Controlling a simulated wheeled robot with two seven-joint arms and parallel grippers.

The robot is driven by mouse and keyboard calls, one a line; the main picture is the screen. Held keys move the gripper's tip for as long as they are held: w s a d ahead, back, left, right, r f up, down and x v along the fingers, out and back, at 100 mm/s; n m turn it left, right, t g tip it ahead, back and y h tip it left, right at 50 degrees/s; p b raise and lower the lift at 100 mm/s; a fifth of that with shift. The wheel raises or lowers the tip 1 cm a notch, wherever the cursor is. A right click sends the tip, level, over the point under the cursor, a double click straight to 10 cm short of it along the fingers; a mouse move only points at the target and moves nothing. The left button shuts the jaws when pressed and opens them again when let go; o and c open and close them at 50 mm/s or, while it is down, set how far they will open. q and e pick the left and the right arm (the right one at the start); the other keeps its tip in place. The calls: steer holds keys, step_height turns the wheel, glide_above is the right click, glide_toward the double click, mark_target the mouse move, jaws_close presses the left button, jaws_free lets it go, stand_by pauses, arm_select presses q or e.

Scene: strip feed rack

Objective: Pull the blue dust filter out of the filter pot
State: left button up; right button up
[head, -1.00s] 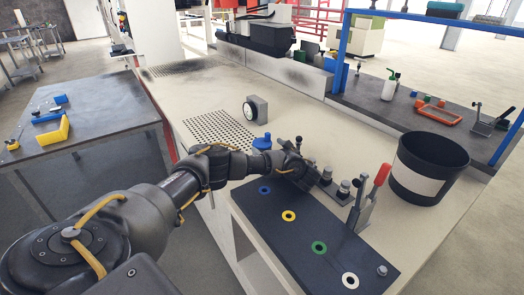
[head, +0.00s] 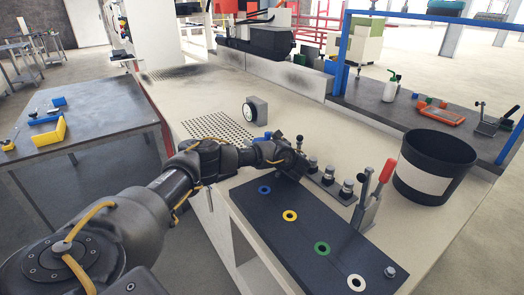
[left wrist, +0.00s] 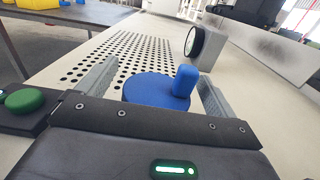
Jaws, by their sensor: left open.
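The blue dust filter (left wrist: 150,88) is a round blue disc with an upright knob, in the middle of the left wrist view. In the head view only a bit of blue (head: 266,135) shows behind my left gripper (head: 282,148). In the left wrist view the fingers of my left gripper (left wrist: 158,72) are spread wide, one on each side of the filter, with nothing held between them. I cannot tell whether they touch it. The filter pot is hidden beneath the filter and behind my gripper. My right gripper is not in view.
A perforated plate (head: 215,127) and a round gauge (head: 250,113) stand beyond the filter. A dark board (head: 305,235) with coloured rings, a red-handled clamp (head: 373,190) and a black bin (head: 435,160) are to the right. A green knob (left wrist: 24,100) shows at left in the wrist view.

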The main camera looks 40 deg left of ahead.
arm_select(q)
steer(key=shift+c, duration=0.4)
steer(key=c, duration=1)
steer(key=shift+r, duration=0.1)
steer(key=shift+c, duration=0.2)
steer(key=shift+r, duration=0.3)
step_height(320, 180, up, 8)
steer(key=shift+r+p, duration=0.25)
steer(key=shift+p, duration=0.2)
steer(key=shift+r+p, duration=1.6)
steer(key=shift+r, duration=0.3)
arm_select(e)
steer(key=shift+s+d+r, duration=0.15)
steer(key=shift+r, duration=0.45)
